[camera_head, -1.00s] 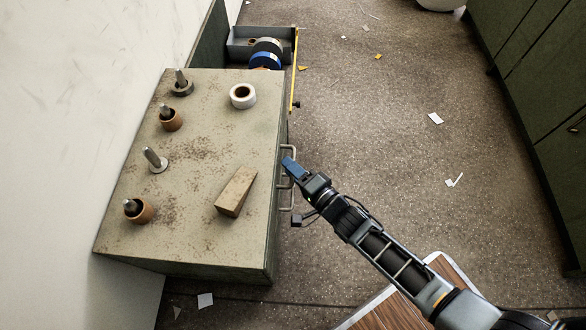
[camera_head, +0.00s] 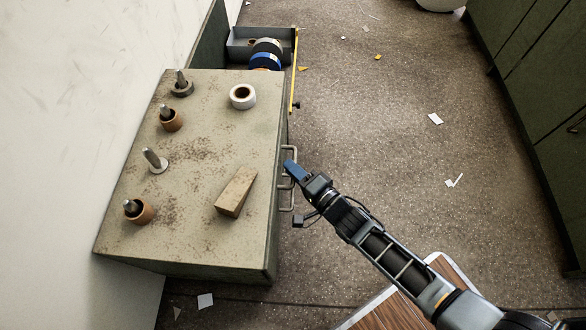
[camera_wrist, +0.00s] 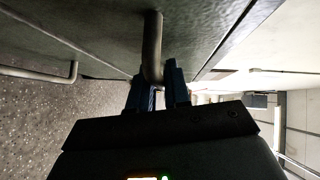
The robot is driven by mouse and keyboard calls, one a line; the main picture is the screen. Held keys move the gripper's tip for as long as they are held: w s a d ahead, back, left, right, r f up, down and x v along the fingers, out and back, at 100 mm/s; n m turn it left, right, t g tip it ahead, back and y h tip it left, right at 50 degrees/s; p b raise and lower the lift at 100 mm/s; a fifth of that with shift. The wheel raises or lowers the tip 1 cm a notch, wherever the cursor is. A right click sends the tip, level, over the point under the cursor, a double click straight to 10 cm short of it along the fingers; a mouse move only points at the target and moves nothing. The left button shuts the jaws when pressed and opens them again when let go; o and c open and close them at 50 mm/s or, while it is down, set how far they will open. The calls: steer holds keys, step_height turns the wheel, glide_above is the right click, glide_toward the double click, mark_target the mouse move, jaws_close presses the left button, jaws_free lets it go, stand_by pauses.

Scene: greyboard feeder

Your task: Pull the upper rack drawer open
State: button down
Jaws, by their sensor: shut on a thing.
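The rack (camera_head: 205,215) is a worn green-grey cabinet at the left of the head view. Metal bar handles sit on its right-hand face; a handle (camera_head: 290,152) shows beside my gripper (camera_head: 289,166). In the wrist view the drawer handle (camera_wrist: 152,45) runs down between the blue fingers of my gripper (camera_wrist: 158,88). The fingers are shut on this handle. The drawer front (camera_wrist: 100,30) looks flush with the face around it, though its edge is hard to judge. A second handle (camera_wrist: 40,73) shows at the left of the wrist view.
On the rack top stand several pegs, some with brown rolls (camera_head: 171,120), a white tape roll (camera_head: 242,96) and a wooden block (camera_head: 236,192). Floor (camera_head: 400,150) to the right is clear except for scraps.

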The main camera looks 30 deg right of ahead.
steer(key=s+d, duration=1.2)
steer(key=d, duration=0.5)
steer(key=shift+s, duration=0.2)
steer(key=c, duration=1.2)
jaws_free()
steer(key=shift+s+d, duration=0.1)
steer(key=s+d+r+p, duration=0.1)
steer(key=s+p, duration=0.1)
steer(key=s, duration=0.5)
steer(key=shift+s, duration=0.25)
